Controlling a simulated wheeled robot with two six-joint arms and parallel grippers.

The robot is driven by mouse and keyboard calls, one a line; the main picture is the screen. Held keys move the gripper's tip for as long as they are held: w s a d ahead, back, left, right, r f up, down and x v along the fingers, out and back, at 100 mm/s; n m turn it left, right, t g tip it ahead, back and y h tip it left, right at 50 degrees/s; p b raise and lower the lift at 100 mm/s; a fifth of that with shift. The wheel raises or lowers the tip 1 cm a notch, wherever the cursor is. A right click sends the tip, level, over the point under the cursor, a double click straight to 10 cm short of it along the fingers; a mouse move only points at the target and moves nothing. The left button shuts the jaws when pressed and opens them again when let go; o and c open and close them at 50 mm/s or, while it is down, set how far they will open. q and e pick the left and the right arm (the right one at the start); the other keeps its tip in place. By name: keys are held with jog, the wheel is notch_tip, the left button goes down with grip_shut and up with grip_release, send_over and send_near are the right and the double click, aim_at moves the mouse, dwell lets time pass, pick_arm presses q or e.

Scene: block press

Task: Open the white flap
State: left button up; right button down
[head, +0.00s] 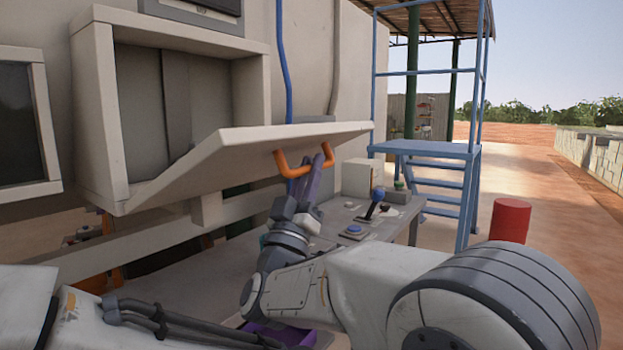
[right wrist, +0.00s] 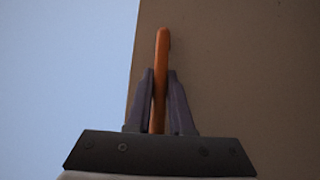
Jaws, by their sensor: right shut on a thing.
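The white flap (head: 225,160) is hinged along the lower edge of an open white box on the wall. It is swung down and out, with its free edge out to the right, a little above level. An orange handle (head: 283,167) hangs under the flap near its free end. My right gripper (head: 323,160) is at the handle from below. In the right wrist view, its two purple fingers (right wrist: 160,105) are shut on the orange handle (right wrist: 161,60), in front of the flap's brownish shaded face (right wrist: 235,70). My left gripper is not in view.
The open box (head: 97,120) is bare inside, with a grey upright strip at its back. Below stands a grey console with a blue-knobbed lever (head: 378,194) and a blue button (head: 353,230). Blue metal steps (head: 440,150) and a red drum (head: 510,220) stand to the right.

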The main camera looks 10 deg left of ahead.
notch_tip(320, 180, down, 12)
jog(key=m+h+b, duration=0.3)
jog(key=b, duration=0.6)
jog(key=shift+s, duration=0.15)
jog(key=shift+d+r, duration=0.15)
jog(key=c, duration=0.8)
grip_release()
jog(key=shift+m, duration=0.3)
jog(key=shift+d+h, duration=0.1)
jog(key=shift+h, duration=0.3)
